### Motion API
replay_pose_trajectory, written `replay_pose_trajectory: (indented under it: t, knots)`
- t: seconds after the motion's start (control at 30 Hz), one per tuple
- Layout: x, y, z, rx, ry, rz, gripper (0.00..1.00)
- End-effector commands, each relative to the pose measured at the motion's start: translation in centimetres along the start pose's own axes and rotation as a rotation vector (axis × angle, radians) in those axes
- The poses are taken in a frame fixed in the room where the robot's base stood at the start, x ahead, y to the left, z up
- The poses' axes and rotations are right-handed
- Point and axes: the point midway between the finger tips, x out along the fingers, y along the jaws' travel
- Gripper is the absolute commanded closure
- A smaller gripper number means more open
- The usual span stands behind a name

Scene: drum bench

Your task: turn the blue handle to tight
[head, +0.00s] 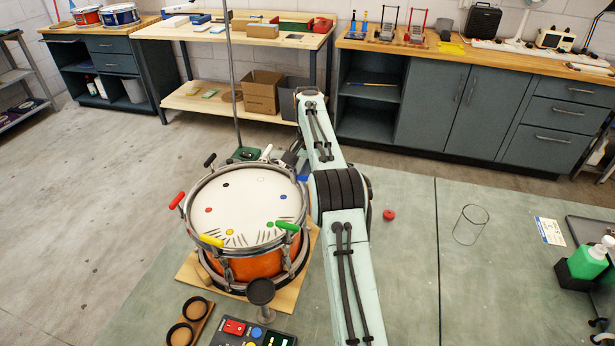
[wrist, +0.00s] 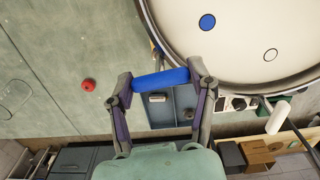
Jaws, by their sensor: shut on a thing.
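The orange drum (head: 262,262) stands on a wooden board, with coloured handles around its rim and matching dots on its white head. The blue handle (wrist: 160,79) spans between the fingers of my gripper (wrist: 160,82) in the wrist view, beside the drum's rim. My gripper is shut on it, one finger at each end. In the head view a bit of the blue handle (head: 303,178) shows at the drum's right rim; my arm hides most of the gripper. The blue dot (wrist: 207,22) on the head is near the handle. How tight the handle is cannot be seen.
Red (head: 177,200), yellow (head: 211,241), green (head: 287,226), black (head: 210,160) and white (head: 267,152) handles stand around the rim. A small red ball (head: 389,214) and a clear glass (head: 470,224) are on the bench at right. A button panel (head: 250,333) is in front.

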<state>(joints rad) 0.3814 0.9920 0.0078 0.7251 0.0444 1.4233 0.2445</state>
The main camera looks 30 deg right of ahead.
Motion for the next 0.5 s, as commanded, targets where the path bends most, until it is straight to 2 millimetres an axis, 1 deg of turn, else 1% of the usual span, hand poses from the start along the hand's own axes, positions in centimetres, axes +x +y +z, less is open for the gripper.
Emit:
replay_pose_trajectory:
  t: [0.03,0.1,0.4,0.5]
  knots:
    - [0.31,0.03,0.00,0.000,-0.003,0.001,0.35]
    - [0.29,0.03,0.00,-0.001,-0.003,0.001,0.17]
    - [0.14,0.01,0.00,-0.005,-0.001,0.001,0.17]
    - [0.12,0.02,-0.01,-0.047,-0.001,0.001,0.17]
